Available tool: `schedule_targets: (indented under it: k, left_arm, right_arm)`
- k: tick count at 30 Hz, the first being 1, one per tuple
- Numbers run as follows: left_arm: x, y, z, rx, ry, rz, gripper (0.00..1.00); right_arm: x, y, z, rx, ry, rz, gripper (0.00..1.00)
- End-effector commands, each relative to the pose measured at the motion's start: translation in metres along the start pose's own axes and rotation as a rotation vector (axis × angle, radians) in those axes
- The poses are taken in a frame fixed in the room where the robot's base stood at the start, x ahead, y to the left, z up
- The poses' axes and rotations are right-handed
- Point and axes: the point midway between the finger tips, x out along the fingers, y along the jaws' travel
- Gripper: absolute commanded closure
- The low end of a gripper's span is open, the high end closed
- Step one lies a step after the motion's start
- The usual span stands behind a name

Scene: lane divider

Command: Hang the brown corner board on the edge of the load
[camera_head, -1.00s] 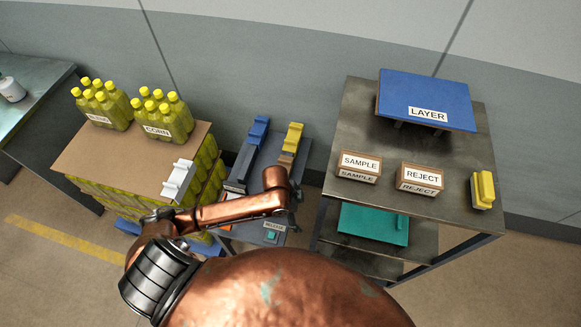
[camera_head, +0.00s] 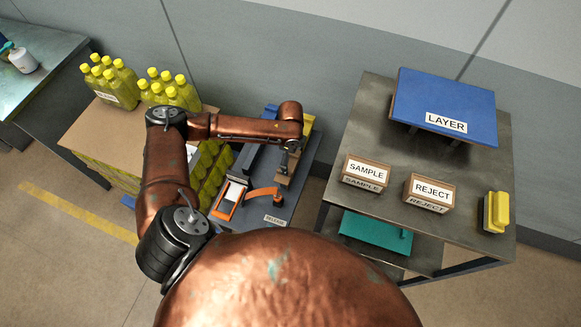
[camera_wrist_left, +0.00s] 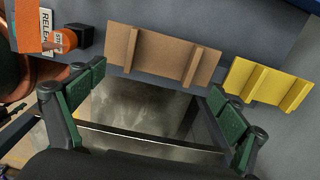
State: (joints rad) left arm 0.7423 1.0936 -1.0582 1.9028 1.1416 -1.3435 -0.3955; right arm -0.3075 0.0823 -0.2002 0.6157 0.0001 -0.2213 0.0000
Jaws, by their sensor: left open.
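The brown corner board (camera_wrist_left: 160,54) stands in the rack, its two ribs facing the left wrist camera. In the head view, part of it (camera_head: 297,168) shows beside my left gripper (camera_head: 286,166). In the left wrist view my left gripper (camera_wrist_left: 155,92) is open, its green-padded fingers spread toward the board's two ends, with nothing between them. Whether they touch the board is unclear. The load (camera_head: 125,122) is a stack of yellow bottles under a brown sheet, with more bottles on top. My arm covers much of its right edge. My right gripper is out of view.
A yellow corner board (camera_wrist_left: 268,84) stands beside the brown one.

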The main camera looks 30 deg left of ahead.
Motion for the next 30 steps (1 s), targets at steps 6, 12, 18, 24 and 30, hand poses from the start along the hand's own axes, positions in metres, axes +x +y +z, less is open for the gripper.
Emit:
schedule_targets:
  k: [6,12,18,24,30]
  left_arm:
    - [0.035,0.001,0.003,-0.002,0.000,0.003,0.09]
    - [0.037,0.000,0.004,-0.003,-0.001,0.000,0.09]
    - [0.037,0.001,0.004,-0.003,-0.001,0.000,0.18]
    - [0.037,0.001,0.004,-0.003,0.000,0.000,0.32]
    - [0.037,0.001,0.004,-0.003,0.000,0.000,0.46]
  right_arm:
    - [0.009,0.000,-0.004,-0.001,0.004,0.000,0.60]
    - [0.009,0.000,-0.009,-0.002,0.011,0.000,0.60]
    - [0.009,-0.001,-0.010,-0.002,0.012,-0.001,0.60]
    - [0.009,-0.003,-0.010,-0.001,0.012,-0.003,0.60]
    - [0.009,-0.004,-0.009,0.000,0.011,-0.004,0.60]
